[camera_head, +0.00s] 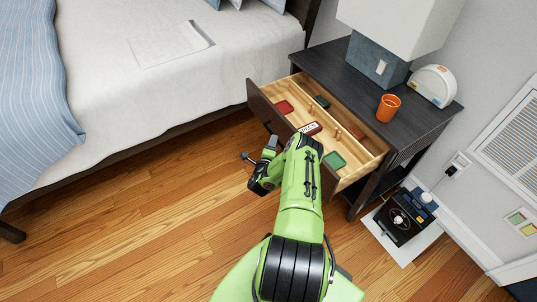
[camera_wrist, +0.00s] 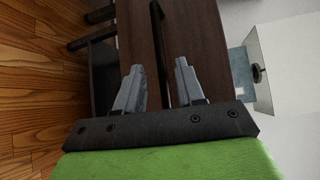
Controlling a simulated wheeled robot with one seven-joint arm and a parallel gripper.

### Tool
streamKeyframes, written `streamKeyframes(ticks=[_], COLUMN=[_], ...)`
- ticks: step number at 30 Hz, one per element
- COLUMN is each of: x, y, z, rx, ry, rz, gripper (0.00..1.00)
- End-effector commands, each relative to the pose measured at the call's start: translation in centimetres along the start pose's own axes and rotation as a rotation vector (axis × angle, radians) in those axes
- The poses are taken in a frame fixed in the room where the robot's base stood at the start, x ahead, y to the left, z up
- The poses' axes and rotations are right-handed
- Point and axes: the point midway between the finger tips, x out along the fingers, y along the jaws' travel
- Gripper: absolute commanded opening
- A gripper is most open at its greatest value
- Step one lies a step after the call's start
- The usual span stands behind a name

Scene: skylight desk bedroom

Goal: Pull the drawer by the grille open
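The drawer (camera_head: 262,105) of the dark nightstand (camera_head: 350,84) stands pulled out, its pale wooden inside showing. The nightstand is beside the wall grille (camera_head: 512,135). My gripper (camera_head: 262,165) is low in front of the drawer's dark front, which my arm partly hides. In the wrist view, the dark drawer front (camera_wrist: 215,50) fills the middle. A black bar handle (camera_wrist: 158,40) runs between the two grey fingers of my gripper (camera_wrist: 160,66). The fingers are apart, with a visible gap on each side of the bar.
The drawer holds red and green trays and several small items. A lamp (camera_head: 374,60), an orange cup (camera_head: 388,108) and a white rounded object (camera_head: 433,85) stand on top. The bed (camera_head: 150,80) is at the left. A turntable-like device (camera_head: 402,222) sits below right. Wooden floor (camera_head: 130,220) is clear.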

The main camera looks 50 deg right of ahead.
Motion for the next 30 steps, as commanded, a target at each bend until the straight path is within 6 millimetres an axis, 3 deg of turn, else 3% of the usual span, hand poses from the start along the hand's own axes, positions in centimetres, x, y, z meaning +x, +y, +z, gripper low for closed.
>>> streamKeyframes(ticks=[6,13,18,30], x=[-6.5,-11.8,-13.0,-13.0], y=[-0.4,-0.2,-0.1,-0.1], z=[0.2,0.1,0.1,0.0], rx=[-0.001,-0.002,0.001,0.0], ry=[-0.005,-0.002,-0.001,0.0], rz=[0.007,0.004,0.001,0.0], gripper=[0.38,0.38,0.38,0.38])
